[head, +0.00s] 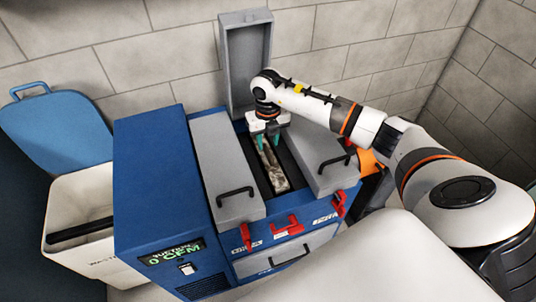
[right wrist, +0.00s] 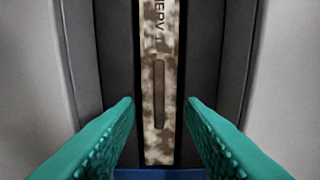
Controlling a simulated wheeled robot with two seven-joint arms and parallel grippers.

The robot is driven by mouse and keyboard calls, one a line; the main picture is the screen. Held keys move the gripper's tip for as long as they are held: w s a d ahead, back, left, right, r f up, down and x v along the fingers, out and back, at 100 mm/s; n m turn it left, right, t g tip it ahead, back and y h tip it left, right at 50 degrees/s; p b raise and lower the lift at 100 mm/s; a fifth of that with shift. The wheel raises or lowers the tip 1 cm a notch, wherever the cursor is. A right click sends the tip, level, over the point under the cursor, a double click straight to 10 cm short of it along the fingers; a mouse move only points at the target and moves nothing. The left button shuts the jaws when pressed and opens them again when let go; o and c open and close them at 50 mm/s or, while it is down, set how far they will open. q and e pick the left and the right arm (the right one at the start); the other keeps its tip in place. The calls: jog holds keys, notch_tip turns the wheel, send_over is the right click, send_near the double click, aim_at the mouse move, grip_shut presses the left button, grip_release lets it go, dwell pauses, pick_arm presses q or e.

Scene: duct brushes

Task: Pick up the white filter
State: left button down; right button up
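The white filter (head: 278,178) is a narrow strip with brown, dirty mottling, in the dark slot in the middle of the blue machine. In the right wrist view the filter (right wrist: 151,85) runs up and down the centre, with dark lettering at the top and a long recess below it. My right gripper (head: 270,143) is over the far part of the slot, pointing down. Its teal fingers (right wrist: 160,104) are open, one on each side of the filter, with gaps between them and it. My left gripper is not in view.
The blue machine (head: 150,190) has grey lids with black handles beside the slot and red latches (head: 286,226) in front. A raised grey lid (head: 246,60) stands behind. A white waste bin (head: 85,205) with its blue lid (head: 60,125) open stands left.

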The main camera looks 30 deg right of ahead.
aim_at(268, 151)
notch_tip(268, 151, down, 4)
jog(key=shift+r, duration=0.15)
grip_shut()
jog(key=shift+r, duration=0.1)
